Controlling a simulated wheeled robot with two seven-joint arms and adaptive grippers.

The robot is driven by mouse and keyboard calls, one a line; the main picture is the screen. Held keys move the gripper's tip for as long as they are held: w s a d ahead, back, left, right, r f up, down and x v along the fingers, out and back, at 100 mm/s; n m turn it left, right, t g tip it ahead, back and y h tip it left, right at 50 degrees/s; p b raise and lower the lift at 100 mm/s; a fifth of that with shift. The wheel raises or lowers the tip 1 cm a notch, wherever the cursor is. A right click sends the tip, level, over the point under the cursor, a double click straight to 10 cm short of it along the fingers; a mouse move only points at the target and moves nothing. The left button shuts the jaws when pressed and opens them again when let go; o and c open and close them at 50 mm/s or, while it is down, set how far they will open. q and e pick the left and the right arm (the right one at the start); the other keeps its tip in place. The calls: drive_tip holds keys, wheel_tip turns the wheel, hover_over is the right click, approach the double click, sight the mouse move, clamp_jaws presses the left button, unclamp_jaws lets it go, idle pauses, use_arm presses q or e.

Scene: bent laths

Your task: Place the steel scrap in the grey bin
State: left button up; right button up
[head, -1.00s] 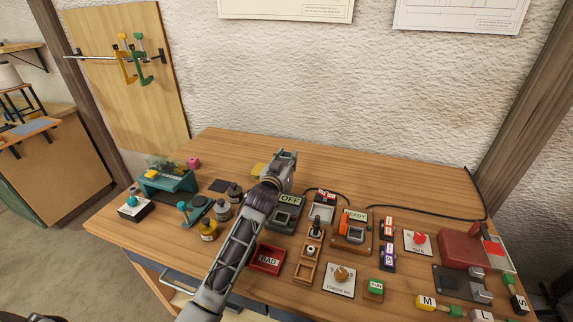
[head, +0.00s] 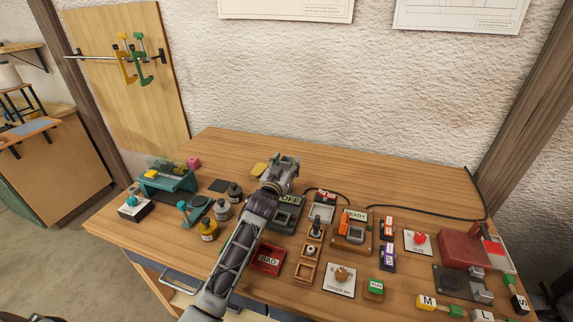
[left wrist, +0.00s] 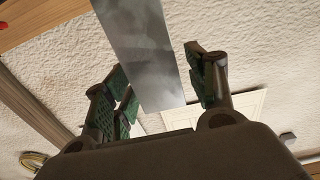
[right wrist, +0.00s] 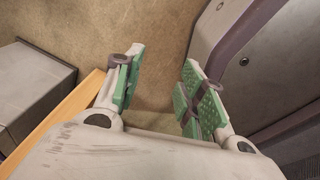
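A flat, mottled grey metal strip (left wrist: 145,50), apparently the steel scrap, shows large in the left wrist view, one end between the fingers. My left gripper (left wrist: 160,85) has its green-padded fingers wide apart around that end; a gap shows beside the right finger, and contact on the left is unclear. In the head view my left gripper (head: 283,166) is above the back middle of the table, and the strip is not distinguishable. My right gripper (right wrist: 163,78) is open and empty above the floor. A grey box (right wrist: 35,95) stands left of it; I cannot tell if it is the bin.
The wooden table (head: 380,185) has free room along its back. A red BAD tray (head: 267,258), a READY box (head: 352,235) and a red box (head: 463,248) crowd its front and right. Wooden edge (right wrist: 60,120) lies near my right gripper.

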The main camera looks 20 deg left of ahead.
use_arm(q)
drive_tip(key=shift+r, duration=0.15)
use_arm(e)
drive_tip(key=shift+d, duration=0.1)
use_arm(q)
drive_tip(key=shift+s, duration=2.35)
drive_tip(key=shift+s+a, duration=0.1)
drive_tip(key=shift+s, duration=1.05)
drive_tip(key=s, duration=0.5)
drive_tip(key=shift+a, duration=0.1)
use_arm(e)
drive_tip(key=shift+w+d, duration=0.1)
drive_tip(key=shift+d, duration=0.75)
drive_tip(key=shift+a, duration=0.15)
